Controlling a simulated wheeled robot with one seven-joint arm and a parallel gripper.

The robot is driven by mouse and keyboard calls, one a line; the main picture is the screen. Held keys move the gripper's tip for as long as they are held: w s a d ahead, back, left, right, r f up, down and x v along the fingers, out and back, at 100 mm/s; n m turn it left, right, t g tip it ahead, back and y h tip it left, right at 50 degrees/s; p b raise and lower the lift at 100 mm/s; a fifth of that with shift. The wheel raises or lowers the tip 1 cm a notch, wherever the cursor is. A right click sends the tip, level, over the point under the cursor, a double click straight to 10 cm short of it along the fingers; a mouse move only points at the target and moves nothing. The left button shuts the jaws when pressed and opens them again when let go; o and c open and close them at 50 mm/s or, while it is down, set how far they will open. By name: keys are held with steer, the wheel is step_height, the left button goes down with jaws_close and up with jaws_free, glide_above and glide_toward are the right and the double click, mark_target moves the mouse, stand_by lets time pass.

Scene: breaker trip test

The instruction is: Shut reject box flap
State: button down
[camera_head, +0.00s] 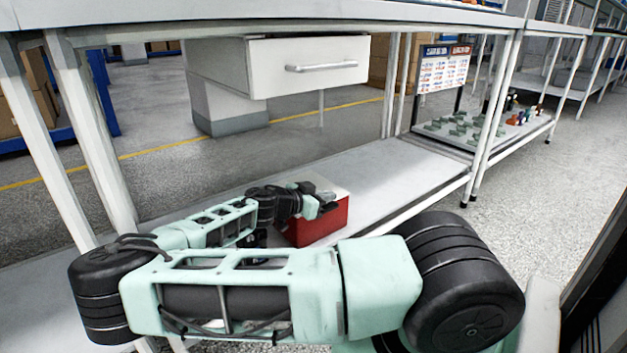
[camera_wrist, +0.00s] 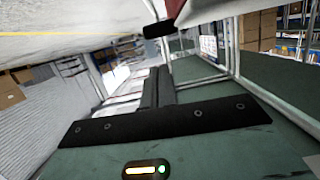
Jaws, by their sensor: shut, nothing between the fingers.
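The reject box (camera_head: 322,226) is red and sits on the low shelf under the bench in the head view. A pale panel, which looks like its flap (camera_head: 334,187), lies at its top; my arm partly covers it, and I cannot tell how far it is shut. My gripper (camera_head: 326,201) is at the top of the box, overlapping the flap in the picture; contact cannot be made out. In the wrist view, my gripper (camera_wrist: 159,78) has its dark fingers together, with nothing held. A small dark red patch (camera_wrist: 174,8) at that view's top edge may be the box.
The low shelf (camera_head: 385,170) is clear to the right of the box. A white drawer (camera_head: 310,68) hangs under the bench top above. Bench legs (camera_head: 100,150) stand at left. A tray with small parts (camera_head: 462,127) lies farther right.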

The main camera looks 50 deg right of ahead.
steer(key=p+v, duration=0.4)
steer(key=v, duration=0.6)
steer(key=shift+r, duration=0.45)
steer(key=s+a+f+n+g+y+p, duration=0.1)
steer(key=s+a+f+n+y+p, duration=0.1)
steer(key=s+a+n+y, duration=0.4)
steer(key=s+a+f+n+g+y+p, duration=0.1)
steer(key=s+a+f+n+y, duration=0.2)
steer(key=a, duration=0.6)
steer(key=s+a+r+n+t+y+p, duration=0.1)
steer(key=s+a+r+n+y+p, duration=0.15)
steer(key=a+r+n, duration=0.4)
steer(key=s+a+r+n+t+y+p, duration=0.1)
steer(key=s+a+r+n+y, duration=0.25)
steer(key=a+r, duration=0.6)
steer(key=s+a+r+n+t+p, duration=0.1)
steer(key=s+a+r+n+t, duration=0.15)
steer(key=r+n, duration=0.3)
steer(key=s+a+r+n+t+p, duration=0.1)
steer(key=s+a+r+n+p, duration=0.1)
steer(key=s+a+r+n, duration=0.3)
step_height(320, 180, up, 38)
steer(key=d+p, duration=0.1)
steer(key=p, duration=3.5)
steer(key=shift+w+d+m, duration=0.3)
steer(key=shift+w+m, duration=0.05)
steer(key=shift+m, duration=0.1)
